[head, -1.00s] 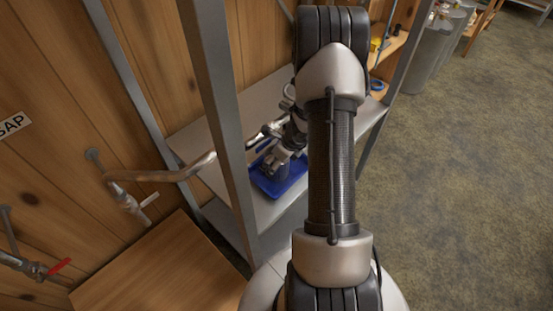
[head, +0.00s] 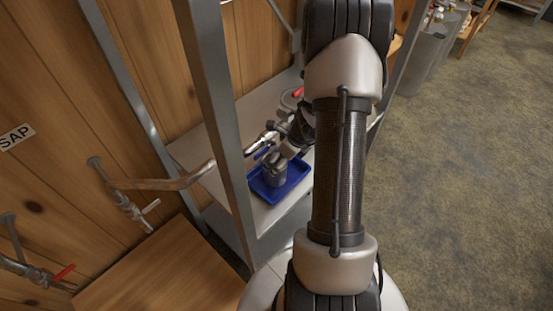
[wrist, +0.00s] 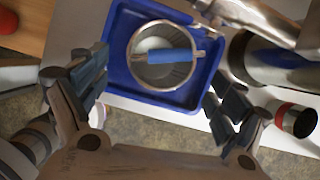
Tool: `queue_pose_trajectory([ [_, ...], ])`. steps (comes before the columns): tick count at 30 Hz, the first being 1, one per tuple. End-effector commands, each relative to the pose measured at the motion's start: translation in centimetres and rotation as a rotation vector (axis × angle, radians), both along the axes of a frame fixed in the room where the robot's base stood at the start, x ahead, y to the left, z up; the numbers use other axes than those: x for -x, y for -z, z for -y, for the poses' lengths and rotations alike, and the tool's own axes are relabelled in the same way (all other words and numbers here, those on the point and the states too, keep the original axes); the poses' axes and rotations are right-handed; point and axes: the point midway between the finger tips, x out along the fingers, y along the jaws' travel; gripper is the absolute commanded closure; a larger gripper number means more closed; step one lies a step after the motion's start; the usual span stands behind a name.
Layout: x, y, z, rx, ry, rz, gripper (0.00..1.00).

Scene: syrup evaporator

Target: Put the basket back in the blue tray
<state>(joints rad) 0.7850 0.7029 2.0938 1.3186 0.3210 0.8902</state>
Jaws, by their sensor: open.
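The basket (head: 276,170), a round grey metal cup with a blue bar across its mouth, stands upright inside the blue tray (head: 297,186) on the shelf. In the wrist view the basket (wrist: 137,72) is well inside the rim of the tray (wrist: 121,28). My gripper (wrist: 155,78) is open and empty. Its fingers are spread to the left and right of the tray's near part, with the basket beyond and between them, apart from it. In the head view the gripper (head: 268,145) is just behind the basket, partly hidden by my arm.
A bent metal pipe (head: 170,183) with a valve reaches from the wooden wall toward the shelf. A grey upright post (head: 215,110) stands at the shelf's front left. A metal cylinder (wrist: 270,62) lies close right of the tray.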

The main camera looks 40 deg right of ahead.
Motion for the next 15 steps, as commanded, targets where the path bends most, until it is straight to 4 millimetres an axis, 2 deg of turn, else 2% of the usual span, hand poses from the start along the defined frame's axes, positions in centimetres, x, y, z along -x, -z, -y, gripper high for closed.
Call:
queue_pose_trajectory([
  [1, 0.4, -1.4, 0.1, 0.001, 0.002, 0.001, 0.1],
  [6, 1.3, -3.3, 0.2, 0.001, 0.0, 0.0, 0.1],
  [15, 1.7, -3.9, 0.2, -0.001, 0.0, -0.001, 0.1],
])
